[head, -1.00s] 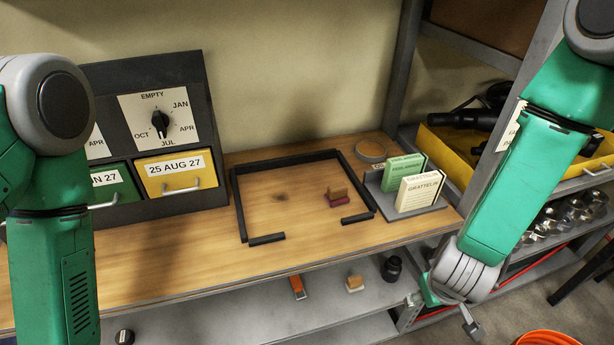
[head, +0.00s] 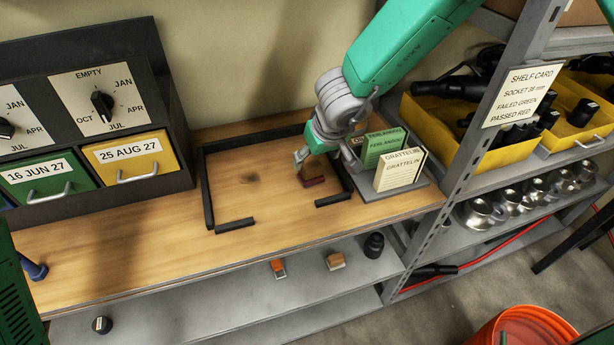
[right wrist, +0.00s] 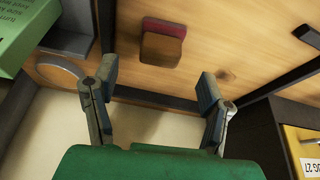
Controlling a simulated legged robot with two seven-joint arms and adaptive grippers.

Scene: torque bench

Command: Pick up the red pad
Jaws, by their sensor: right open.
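The red pad (head: 315,182) is a small dark red block on the wooden bench, inside the black frame near its right side. It also shows at the top of the right wrist view (right wrist: 165,27). A wooden block (right wrist: 160,48) is right against it and covers part of it; I cannot tell whether it rests on the pad or beside it. My right gripper (head: 303,160) is over the bench just behind and above the pad. In the right wrist view its jaws (right wrist: 158,80) are apart and empty, with the block and pad beyond the fingertips. My left gripper is out of view.
The black frame (head: 207,190) has a gap at its front. A card holder (head: 415,187) with green and cream cards stands close right of my right gripper. A drawer cabinet (head: 165,185) is at left. A shelf post (head: 455,150) rises at right.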

